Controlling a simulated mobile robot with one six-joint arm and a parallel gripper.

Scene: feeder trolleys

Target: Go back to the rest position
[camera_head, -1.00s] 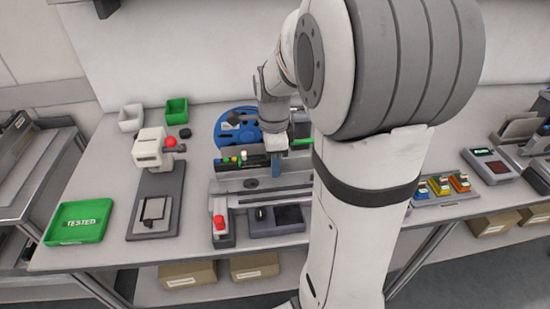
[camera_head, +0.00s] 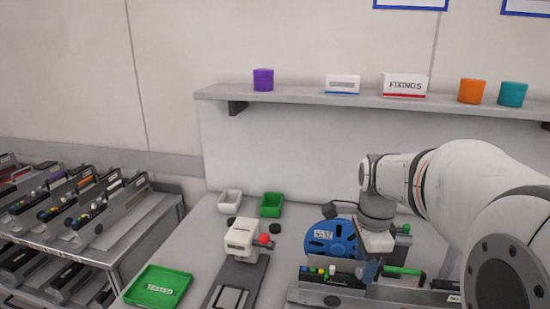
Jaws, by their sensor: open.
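A green bar (camera_head: 402,271) shows right of the gripper. My arm hides part of the right side of the bench.
A white press (camera_head: 243,237) with a red knob stands left of the reel. A green tray (camera_head: 158,288) lies at the front left. White (camera_head: 230,201) and green (camera_head: 271,206) bins stand behind. A wall shelf (camera_head: 300,97) runs above. A trolley with feeders (camera_head: 130,225) stands left.

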